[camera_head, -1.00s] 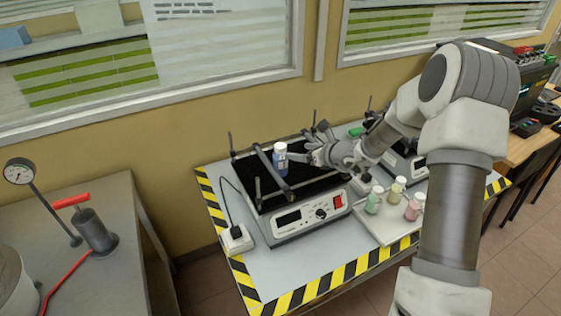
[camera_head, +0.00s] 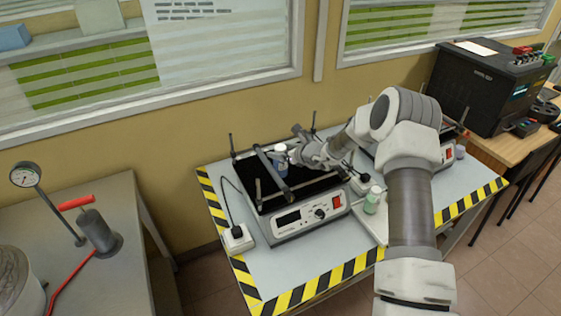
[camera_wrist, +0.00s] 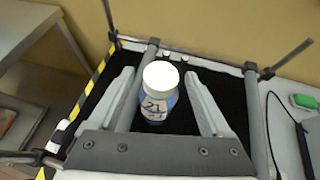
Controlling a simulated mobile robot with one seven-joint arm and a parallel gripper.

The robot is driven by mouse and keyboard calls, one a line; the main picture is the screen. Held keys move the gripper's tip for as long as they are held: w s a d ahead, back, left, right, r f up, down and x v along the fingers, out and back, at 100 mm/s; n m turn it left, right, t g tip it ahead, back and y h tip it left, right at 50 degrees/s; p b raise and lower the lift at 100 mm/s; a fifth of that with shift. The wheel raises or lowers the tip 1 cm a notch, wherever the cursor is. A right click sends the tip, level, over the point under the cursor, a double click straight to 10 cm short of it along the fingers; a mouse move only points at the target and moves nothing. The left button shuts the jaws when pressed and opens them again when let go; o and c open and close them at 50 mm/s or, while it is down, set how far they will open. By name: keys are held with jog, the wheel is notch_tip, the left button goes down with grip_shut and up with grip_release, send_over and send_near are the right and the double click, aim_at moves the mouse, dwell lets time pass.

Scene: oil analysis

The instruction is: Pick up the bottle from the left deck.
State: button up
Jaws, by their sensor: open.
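The bottle (camera_wrist: 157,100) has a white cap and a blue body with a label reading 21. It stands upright on the black deck (camera_wrist: 235,105) of the left shaker, which also shows in the head view (camera_head: 262,202). In the head view the bottle (camera_head: 280,165) is partly hidden by my gripper (camera_head: 284,158). In the wrist view the two fingers of my gripper (camera_wrist: 158,95) are open, one on each side of the bottle, with visible gaps at both sides.
Posts and bars (camera_head: 268,172) frame the deck. A white adapter with a cable (camera_head: 237,238) sits left of the shaker. A green bottle (camera_head: 373,199) stands on a pale tray (camera_head: 376,226) to the right, partly behind my arm. A second shaker stands farther right.

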jog(key=shift+w+a+f, duration=0.2)
jog(key=shift+w+f, duration=0.05)
jog(key=shift+w, duration=0.05)
grip_shut()
dwell(0.3)
dwell(1.0)
